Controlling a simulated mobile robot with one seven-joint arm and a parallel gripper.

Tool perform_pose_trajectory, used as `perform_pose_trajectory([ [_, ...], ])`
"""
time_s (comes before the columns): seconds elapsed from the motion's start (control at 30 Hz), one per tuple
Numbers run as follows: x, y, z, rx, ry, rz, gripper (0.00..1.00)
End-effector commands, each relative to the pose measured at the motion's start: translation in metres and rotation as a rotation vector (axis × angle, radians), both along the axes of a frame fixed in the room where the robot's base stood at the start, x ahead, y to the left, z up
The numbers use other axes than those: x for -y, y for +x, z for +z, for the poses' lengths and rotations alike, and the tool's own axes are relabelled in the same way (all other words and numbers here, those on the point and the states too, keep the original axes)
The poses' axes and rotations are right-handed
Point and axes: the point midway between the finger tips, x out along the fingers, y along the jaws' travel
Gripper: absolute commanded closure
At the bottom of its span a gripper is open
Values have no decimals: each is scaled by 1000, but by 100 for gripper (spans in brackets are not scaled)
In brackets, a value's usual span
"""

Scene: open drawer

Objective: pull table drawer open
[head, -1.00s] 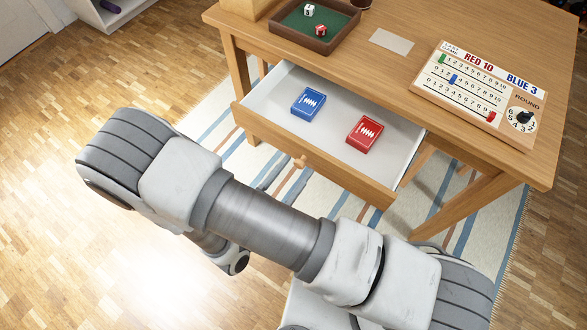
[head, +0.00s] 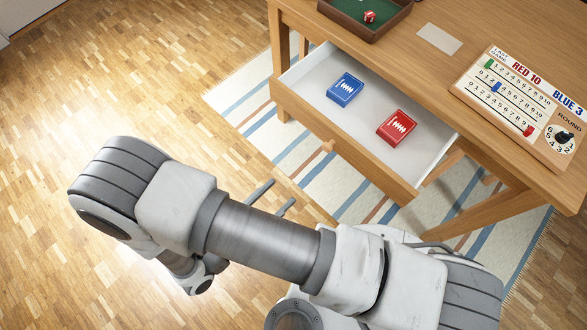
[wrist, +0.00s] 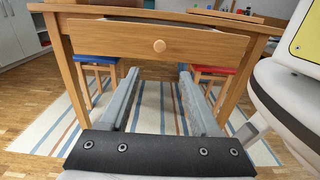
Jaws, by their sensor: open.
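The wooden table drawer (head: 347,150) stands pulled out from the table (head: 505,125), its white inside showing. A blue card box (head: 345,90) and a red card box (head: 396,128) lie in it. In the wrist view the drawer front (wrist: 150,42) faces me, with a round wooden knob (wrist: 159,46) near its middle. My gripper (head: 274,198) is open and empty, in front of and apart from the drawer. In the wrist view its two fingers (wrist: 156,80) point toward the table, with the knob beyond and above their tips.
On the table are a dice tray (head: 362,32) with a red die, a pale card (head: 438,39) and a score board (head: 522,108). A striped rug (head: 262,120) lies below. A blue stool (wrist: 97,59) and a red stool (wrist: 214,70) stand under the table.

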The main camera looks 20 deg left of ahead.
Motion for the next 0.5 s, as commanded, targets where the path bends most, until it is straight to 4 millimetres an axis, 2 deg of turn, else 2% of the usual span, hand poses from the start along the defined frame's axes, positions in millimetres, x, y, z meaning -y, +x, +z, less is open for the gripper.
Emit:
perform_pose_trajectory([
  [0.1, -6, -15, 0, 0, 0, 1, 36],
  [0.2, -9, -23, 0, 0, 0, 1, 36],
  [0.5, -9, -26, 0, 1, -1, 0, 36],
])
